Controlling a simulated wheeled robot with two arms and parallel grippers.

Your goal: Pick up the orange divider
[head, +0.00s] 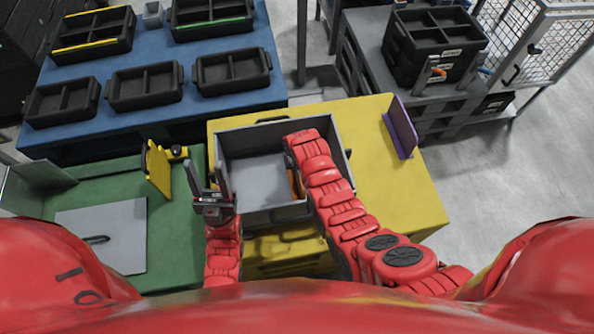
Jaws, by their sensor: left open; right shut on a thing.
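A grey open box (252,178) stands on the yellow table. A narrow strip of the orange divider (296,184) shows inside the box at its right side, beside my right arm. My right gripper (291,160) points down into the box and is shut on the orange divider; the arm hides most of both. My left gripper (207,178) is open and empty at the left edge of the box, its fingers pointing up in the picture.
A purple divider (401,128) stands upright on the yellow table (405,185), right of the box. A yellow divider (158,170) stands on the green table (172,225) at left. Black trays (233,71) fill the blue table. Black crates (432,45) stand at the back right.

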